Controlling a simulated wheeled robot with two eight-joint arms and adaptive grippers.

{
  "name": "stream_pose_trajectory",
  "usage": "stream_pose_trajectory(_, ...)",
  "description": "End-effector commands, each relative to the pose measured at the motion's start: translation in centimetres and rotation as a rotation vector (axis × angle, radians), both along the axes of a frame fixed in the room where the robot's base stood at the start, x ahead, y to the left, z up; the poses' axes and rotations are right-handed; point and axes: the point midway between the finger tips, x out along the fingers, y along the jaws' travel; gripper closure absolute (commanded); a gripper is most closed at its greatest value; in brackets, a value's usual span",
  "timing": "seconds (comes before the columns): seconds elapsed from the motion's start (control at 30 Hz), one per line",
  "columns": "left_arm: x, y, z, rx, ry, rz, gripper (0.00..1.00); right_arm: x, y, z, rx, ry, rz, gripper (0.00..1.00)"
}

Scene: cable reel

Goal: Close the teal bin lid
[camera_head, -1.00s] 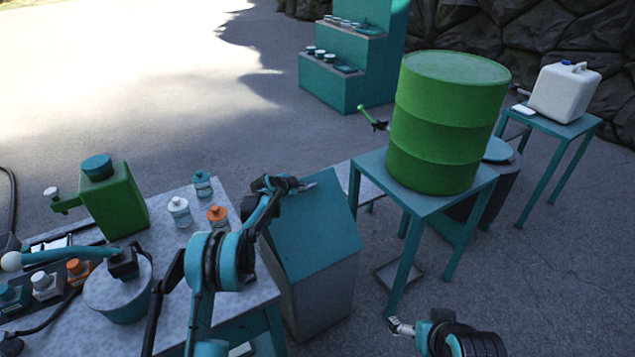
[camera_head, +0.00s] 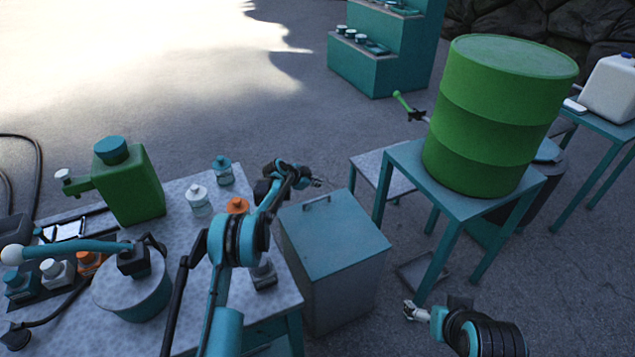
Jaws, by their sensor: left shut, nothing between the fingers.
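The grey bin (camera_head: 340,290) stands on the ground to the right of the work table. Its teal lid (camera_head: 335,243) lies flat across the top, with no gap visible from here. A thin handle (camera_head: 316,202) shows near the lid's far left edge. My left gripper (camera_head: 318,183) is shut and empty, just beyond that far edge near the handle; I cannot tell whether it touches. My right gripper (camera_head: 410,311) is low at the lower right, apart from the bin; its finger opening is too small to tell.
The speckled table (camera_head: 190,310) holds a green can (camera_head: 130,188), several small bottles and a round teal pot (camera_head: 135,290). A green drum (camera_head: 500,115) stands on a teal stand (camera_head: 450,205) right of the bin. Open ground lies behind.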

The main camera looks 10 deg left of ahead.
Motion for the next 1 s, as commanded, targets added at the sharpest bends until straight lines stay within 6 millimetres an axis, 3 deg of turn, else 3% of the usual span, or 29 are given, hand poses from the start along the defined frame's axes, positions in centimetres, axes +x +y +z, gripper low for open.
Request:
stream_pose_trajectory(0.37, 0.0, 0.0, 0.8, 0.000, 0.000, 0.000, 1.00, 0.0, 0.0, 0.0, 0.000, 0.000, 0.000, 0.14)
stream_pose_trajectory(0.8, 0.0, 0.0, 8.5, 0.000, 0.000, 0.000, 1.00, 0.0, 0.0, 0.0, 0.000, 0.000, 0.000, 0.14)
stream_pose_trajectory(1.0, 0.0, 0.0, 9.9, 0.000, 0.000, 0.000, 1.00, 0.0, 0.0, 0.0, 0.000, 0.000, 0.000, 0.14)
